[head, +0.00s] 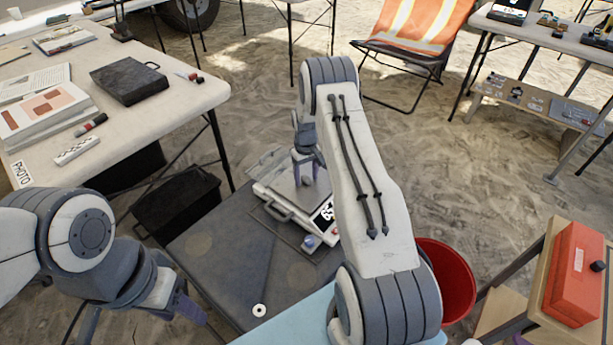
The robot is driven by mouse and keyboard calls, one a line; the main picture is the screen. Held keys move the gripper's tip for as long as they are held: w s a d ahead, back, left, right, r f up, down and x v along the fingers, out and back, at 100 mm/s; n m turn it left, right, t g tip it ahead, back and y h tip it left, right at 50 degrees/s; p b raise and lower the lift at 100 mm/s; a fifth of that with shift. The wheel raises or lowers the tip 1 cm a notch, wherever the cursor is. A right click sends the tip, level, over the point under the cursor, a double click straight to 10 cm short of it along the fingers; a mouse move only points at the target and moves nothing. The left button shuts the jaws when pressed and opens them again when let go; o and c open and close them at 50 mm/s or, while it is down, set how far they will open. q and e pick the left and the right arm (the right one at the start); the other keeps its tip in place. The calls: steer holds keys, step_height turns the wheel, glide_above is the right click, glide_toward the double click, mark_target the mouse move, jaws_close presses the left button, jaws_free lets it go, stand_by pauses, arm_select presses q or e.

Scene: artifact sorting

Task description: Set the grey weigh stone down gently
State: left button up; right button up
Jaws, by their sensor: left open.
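My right arm reaches over a white scale (271,192) with a grey top plate. My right gripper (308,172), with purple fingers, points down at the plate and is partly hidden by my own arm. I cannot make out the grey weigh stone; it may be hidden at the fingers or behind the arm. Whether these fingers hold anything is too small to tell. My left gripper (190,308) hangs open at the lower left, beside the dark work table (215,245) and apart from the scale.
A white ring (259,310) lies on the dark table's front part. Small blue and red items (309,241) sit by the scale's front. A red bucket (449,283) stands at right. A photo table (190,97) with papers and a black case (128,80) is at upper left.

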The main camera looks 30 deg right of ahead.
mark_target(306, 179)
step_height(306, 179, up, 12)
steer(key=p, duration=0.2)
steer(key=s+a+r+n, duration=0.1)
steer(key=s+a+r, duration=0.2)
steer(key=a+r, duration=0.35)
steer(key=s+a+r+n, duration=0.2)
steer(key=s+a+r, duration=0.15)
steer(key=a, duration=0.65)
steer(key=s+a+r+n, duration=0.1)
steer(key=s+a+r, duration=0.25)
steer(key=a, duration=0.45)
steer(key=s+a+r+n, duration=0.1)
steer(key=s+a, duration=0.1)
steer(key=s, duration=0.6)
steer(key=s+a+r+n, duration=0.1)
steer(key=s+a, duration=0.2)
steer(key=s, duration=0.5)
steer(key=s+a+r+n+y, duration=0.1)
steer(key=s+a, duration=0.1)
steer(key=s, duration=0.6)
steer(key=shift+s+a+n, duration=0.25)
steer(key=shift+a+n, duration=0.1)
steer(key=shift+n, duration=0.05)
steer(key=shift+r, duration=0.15)
step_height(306, 179, up, 17)
steer(key=p, duration=1.7)
steer(key=shift+r, duration=0.15)
